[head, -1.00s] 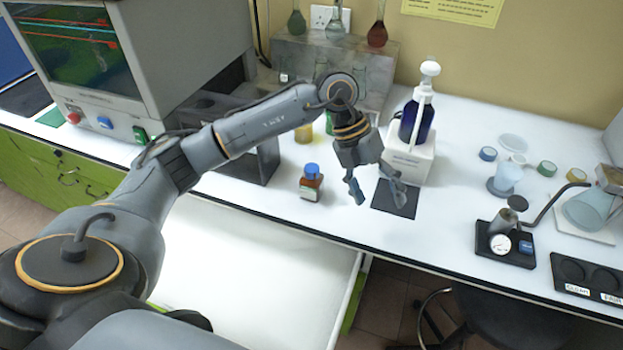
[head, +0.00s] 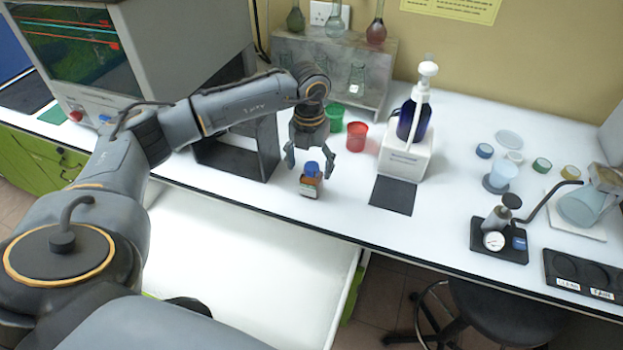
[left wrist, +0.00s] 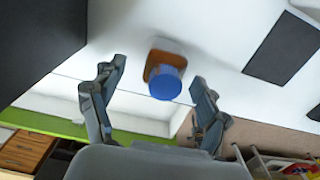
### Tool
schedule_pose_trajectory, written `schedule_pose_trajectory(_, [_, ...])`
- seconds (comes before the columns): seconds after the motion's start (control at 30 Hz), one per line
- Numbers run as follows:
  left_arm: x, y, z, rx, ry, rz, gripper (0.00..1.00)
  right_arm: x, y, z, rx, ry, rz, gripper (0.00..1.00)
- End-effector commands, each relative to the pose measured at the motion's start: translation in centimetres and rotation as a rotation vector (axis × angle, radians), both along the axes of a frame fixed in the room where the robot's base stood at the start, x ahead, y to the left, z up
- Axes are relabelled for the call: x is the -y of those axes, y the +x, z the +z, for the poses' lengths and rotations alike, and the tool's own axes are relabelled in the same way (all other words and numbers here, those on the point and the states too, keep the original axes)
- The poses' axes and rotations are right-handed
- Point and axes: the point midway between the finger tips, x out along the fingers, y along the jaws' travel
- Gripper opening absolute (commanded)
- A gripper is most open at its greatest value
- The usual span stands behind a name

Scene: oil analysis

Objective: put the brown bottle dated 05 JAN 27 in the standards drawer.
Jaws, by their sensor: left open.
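A small brown bottle (head: 311,184) with a blue cap and a pale label stands upright on the white bench near its front edge. The date on it is too small to read. My left gripper (head: 309,168) is open, its fingers just above and behind the bottle, one on either side of the cap. In the left wrist view the bottle's blue cap (left wrist: 167,83) lies ahead, between the open fingers (left wrist: 155,88), apart from both. An open white drawer (head: 250,262) extends below the bench front; its inside looks empty where visible. My right gripper is not in view.
Red (head: 357,136) and green (head: 334,116) cups stand behind the gripper. A dark open box (head: 268,148) is close on its left. A pump bottle in a white holder (head: 405,150) and a black mat (head: 393,195) are to the right.

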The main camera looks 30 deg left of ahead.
Motion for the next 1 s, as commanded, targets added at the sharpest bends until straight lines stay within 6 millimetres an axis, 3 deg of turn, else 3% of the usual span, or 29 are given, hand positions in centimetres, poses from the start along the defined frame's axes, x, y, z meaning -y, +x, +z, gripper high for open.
schedule_pose_trajectory(0.2, [0.7, -0.2, -2.7, -0.006, 0.0, -0.002, 0.75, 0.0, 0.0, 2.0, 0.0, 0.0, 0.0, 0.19])
schedule_pose_trajectory(0.33, [0.6, -0.1, -4.4, -0.002, 0.0, -0.001, 0.75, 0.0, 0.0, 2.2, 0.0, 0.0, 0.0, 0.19])
schedule_pose_trajectory(0.63, [0.6, -0.1, -5.1, -0.001, -0.001, -0.002, 0.75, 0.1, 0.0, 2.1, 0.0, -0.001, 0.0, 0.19])
schedule_pose_trajectory(0.9, [0.6, -0.1, -5.0, -0.001, -0.001, -0.001, 0.2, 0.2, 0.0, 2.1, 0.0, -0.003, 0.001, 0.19])
schedule_pose_trajectory(1.0, [0.6, 0.0, -5.0, 0.0, -0.001, -0.001, 0.04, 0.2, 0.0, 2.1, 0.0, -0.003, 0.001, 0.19])
